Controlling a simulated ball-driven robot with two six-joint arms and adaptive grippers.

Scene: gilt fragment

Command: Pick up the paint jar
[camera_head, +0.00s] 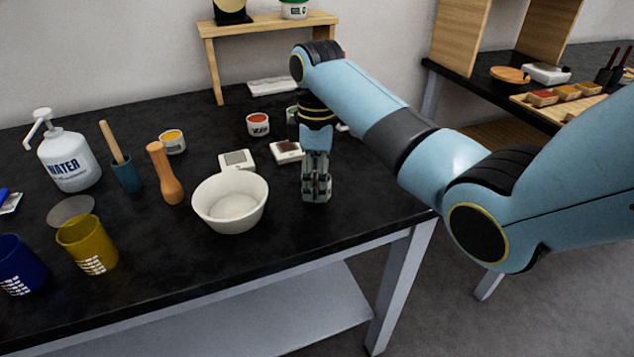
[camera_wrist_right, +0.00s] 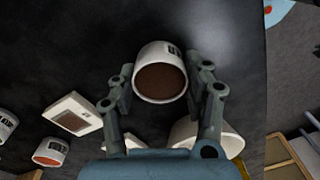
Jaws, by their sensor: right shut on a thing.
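A white paint jar (camera_wrist_right: 150,52) with brown paint sits between the two fingers of my right gripper (camera_wrist_right: 162,80) in the wrist view. The fingers are shut on its sides, and I look down into its open top. In the head view my right gripper (camera_head: 317,188) points down over the black table, just right of the white bowl; there the fingers hide most or all of the jar. I cannot tell whether the jar touches the table. My left gripper is not in view.
A white bowl (camera_head: 231,208) stands close left of my right gripper. A red paint jar (camera_head: 258,123), an orange paint jar (camera_head: 173,141), a wooden pestle-like tool (camera_head: 166,175) and a water bottle (camera_head: 68,158) stand farther left. The table's front right is clear.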

